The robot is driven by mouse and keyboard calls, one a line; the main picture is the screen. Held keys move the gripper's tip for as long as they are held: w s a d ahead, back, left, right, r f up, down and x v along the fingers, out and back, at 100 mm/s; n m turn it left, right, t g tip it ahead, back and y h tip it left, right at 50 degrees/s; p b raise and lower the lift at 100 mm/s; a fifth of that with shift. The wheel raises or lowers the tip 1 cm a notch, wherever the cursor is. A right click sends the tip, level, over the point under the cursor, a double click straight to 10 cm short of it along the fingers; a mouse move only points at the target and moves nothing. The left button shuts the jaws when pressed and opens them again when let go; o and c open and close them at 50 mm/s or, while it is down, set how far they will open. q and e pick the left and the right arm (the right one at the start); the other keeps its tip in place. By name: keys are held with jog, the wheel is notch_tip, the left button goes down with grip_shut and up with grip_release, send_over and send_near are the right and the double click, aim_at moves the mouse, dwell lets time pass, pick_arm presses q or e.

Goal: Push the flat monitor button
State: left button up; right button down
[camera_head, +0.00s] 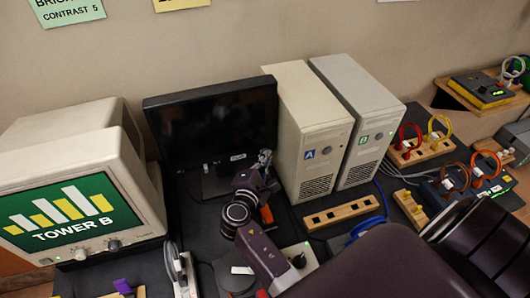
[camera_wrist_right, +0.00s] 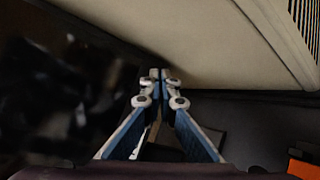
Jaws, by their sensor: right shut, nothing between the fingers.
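The flat monitor (camera_head: 205,122) is black, with a dark screen, and stands upright at the back against the wall. A small pale mark (camera_head: 238,157) shows on its lower right bezel; I cannot make out a button there. My right gripper (camera_head: 265,158) is shut and empty, at the monitor's lower right corner, just left of a beige tower. Whether it touches the monitor is unclear. In the right wrist view the closed fingertips (camera_wrist_right: 160,75) meet ahead, with a dark blurred shape on the left. My left gripper is not in view.
Beige towers labelled A (camera_head: 308,140) and B (camera_head: 360,120) stand close on the right. A CRT monitor (camera_head: 75,195) reading "TOWER B" is at left. A wooden slotted block (camera_head: 340,214) lies before the towers. Cable boards (camera_head: 420,148) stand further right.

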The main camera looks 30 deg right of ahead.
jog(key=shift+w, duration=0.1)
dwell(0.4)
jog(key=shift+w+d, duration=0.1)
jog(key=shift+w, duration=0.2)
jog(key=shift+s, duration=0.4)
dwell(0.4)
jog(key=s+a+p, duration=0.1)
jog(key=s, duration=0.5)
jog(key=shift+a+p, duration=0.3)
